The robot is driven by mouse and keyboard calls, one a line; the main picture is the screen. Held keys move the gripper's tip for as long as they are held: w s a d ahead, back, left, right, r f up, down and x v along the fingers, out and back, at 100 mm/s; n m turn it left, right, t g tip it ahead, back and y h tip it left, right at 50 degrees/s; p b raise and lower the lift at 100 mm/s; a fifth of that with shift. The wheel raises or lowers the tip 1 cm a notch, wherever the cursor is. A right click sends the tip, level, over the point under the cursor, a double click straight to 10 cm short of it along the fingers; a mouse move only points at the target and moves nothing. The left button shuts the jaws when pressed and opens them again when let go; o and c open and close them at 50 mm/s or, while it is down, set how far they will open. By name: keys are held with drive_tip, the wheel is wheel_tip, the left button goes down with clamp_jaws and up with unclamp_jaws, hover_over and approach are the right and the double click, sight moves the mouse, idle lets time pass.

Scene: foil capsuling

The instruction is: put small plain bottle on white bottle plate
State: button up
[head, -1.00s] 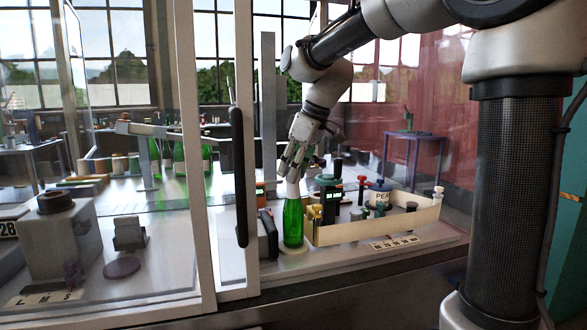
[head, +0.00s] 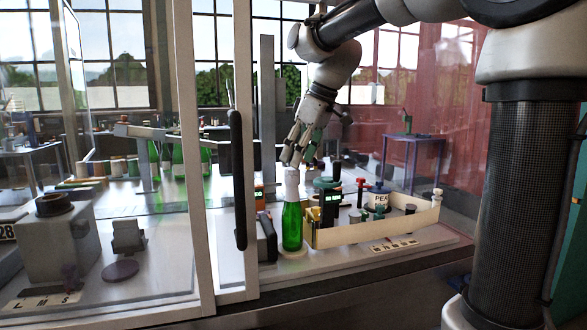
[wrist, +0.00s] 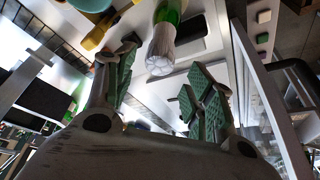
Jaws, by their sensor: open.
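A green bottle with a white top (head: 292,222) stands upright on a pale round plate (head: 292,252) at the front of the bench, left of the cream tray. My gripper (head: 296,152) is just above the bottle's white top, open and apart from it. In the wrist view the open fingers with green pads (wrist: 160,84) have clear space between them, and the bottle's white top (wrist: 161,50) shows beyond that gap. The plate is partly hidden by the bottle.
A cream-walled tray (head: 375,232) with several small tools and pots stands right of the bottle. A dark box (head: 267,237) is close on its left. A framed clear panel with a black handle (head: 238,180) is further left. More green bottles (head: 178,160) stand behind.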

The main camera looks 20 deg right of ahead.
drive_tip(key=v, duration=0.7)
drive_tip(key=s+d+f+m+h, duration=0.1)
drive_tip(key=s+d+f+m, duration=0.2)
drive_tip(key=s+f, duration=0.3)
drive_tip(key=s+d+f+m+h, duration=0.1)
drive_tip(key=s+d+f+m, duration=0.2)
drive_tip(key=s+f, duration=0.3)
drive_tip(key=s+d+f+m+t+h, duration=0.1)
drive_tip(key=s+d+f+m, duration=0.2)
drive_tip(key=s, duration=0.8)
wheel_tip(320, 180, down, 4)
drive_tip(key=d, duration=0.2)
drive_tip(key=shift+d+r, duration=0.2)
drive_tip(key=shift+d, duration=0.15)
drive_tip(key=shift+s, duration=0.15)
